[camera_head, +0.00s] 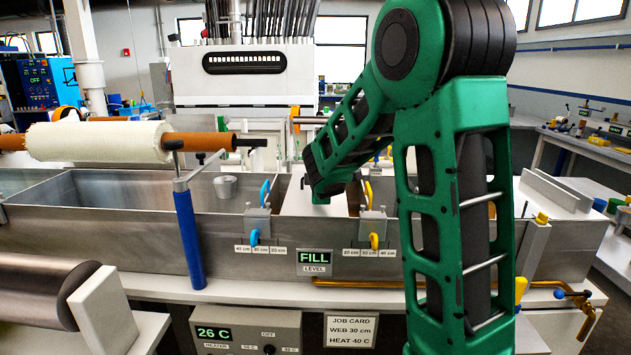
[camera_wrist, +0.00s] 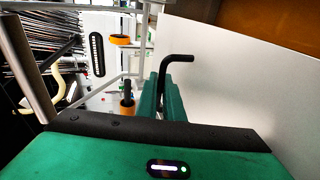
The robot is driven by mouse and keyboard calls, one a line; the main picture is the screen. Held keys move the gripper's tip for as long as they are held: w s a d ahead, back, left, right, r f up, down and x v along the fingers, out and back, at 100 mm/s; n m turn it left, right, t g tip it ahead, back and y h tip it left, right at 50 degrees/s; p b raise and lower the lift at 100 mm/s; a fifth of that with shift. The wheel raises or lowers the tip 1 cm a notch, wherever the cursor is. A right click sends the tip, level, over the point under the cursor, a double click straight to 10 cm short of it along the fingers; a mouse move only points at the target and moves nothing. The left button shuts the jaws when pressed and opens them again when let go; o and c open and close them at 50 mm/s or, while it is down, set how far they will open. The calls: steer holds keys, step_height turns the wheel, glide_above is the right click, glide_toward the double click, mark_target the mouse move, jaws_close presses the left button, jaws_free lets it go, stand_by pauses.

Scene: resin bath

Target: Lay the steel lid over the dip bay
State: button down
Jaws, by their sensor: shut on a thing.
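The pale steel lid (camera_head: 308,205) is at the middle of the long steel bath in the head view, between the blue-handled and yellow-handled clamps. In the wrist view the lid (camera_wrist: 225,85) is a broad light plate with a bent black handle (camera_wrist: 178,58). My gripper (camera_head: 323,192) is over the lid; its green fingers (camera_wrist: 170,98) are shut on the handle. The dip bay (camera_head: 354,200) shows only as narrow brown strips beside the lid. Whether the lid touches the bay's rims I cannot tell.
A blue post (camera_head: 190,235) stands at the bath's front. A white roll (camera_head: 98,141) on an orange bar hangs over the left basin (camera_head: 75,190). A small metal cup (camera_head: 225,186) is left of the clamps. Pale upright plates (camera_head: 550,190) stand at the right end.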

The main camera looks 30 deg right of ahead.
steer(key=c, duration=1.9)
jaws_free()
steer(key=shift+d, duration=0.1)
steer(key=shift+s, duration=0.1)
steer(key=v, duration=1.2)
